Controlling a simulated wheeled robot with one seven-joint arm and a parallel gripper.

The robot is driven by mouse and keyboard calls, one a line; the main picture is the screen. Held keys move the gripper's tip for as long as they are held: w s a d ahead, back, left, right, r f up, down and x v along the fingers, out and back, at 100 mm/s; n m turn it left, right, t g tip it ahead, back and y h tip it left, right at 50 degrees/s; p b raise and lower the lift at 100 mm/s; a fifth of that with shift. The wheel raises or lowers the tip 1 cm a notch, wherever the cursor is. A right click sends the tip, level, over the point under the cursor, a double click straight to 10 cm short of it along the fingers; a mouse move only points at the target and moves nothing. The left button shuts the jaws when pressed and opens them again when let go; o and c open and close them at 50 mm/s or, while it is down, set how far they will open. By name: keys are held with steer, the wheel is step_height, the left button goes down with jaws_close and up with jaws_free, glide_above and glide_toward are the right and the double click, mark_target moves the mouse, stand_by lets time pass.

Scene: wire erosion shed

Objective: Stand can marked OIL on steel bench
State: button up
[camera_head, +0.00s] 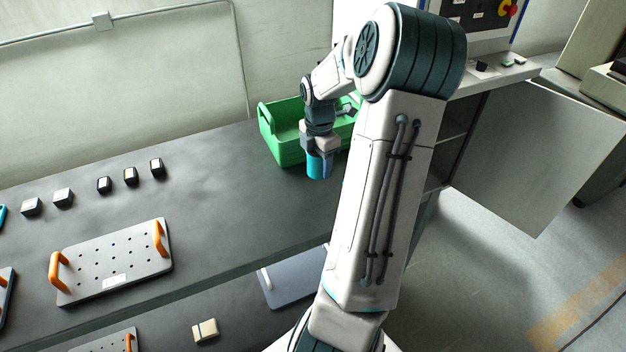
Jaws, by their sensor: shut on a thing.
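My gripper (316,151) is shut on a blue can (319,168), near the right end of the dark grey steel bench (220,200). The can is upright, and its upper part is hidden by the gripper. No marking can be read on it at this size. I cannot tell whether its base touches the bench top or hangs just above it. The can is in front of a green open bin (284,146).
Several small dark and grey blocks (130,176) stand in a row on the bench at left. A perforated plate with orange handles (112,268) lies nearer. The bench between the plate and bin is clear. An open cabinet door (535,155) is at right.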

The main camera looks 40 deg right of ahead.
mark_target(314, 178)
steer(key=shift+s+a+f, duration=0.25)
steer(key=shift+a+f, duration=0.15)
steer(key=shift+a, duration=0.2)
steer(key=shift+s+a+f, duration=0.2)
steer(key=shift+a+f, duration=0.15)
steer(key=shift+a, duration=0.25)
steer(key=shift+f, duration=2)
steer(key=shift+f, duration=0.1)
steer(key=o, duration=1.1)
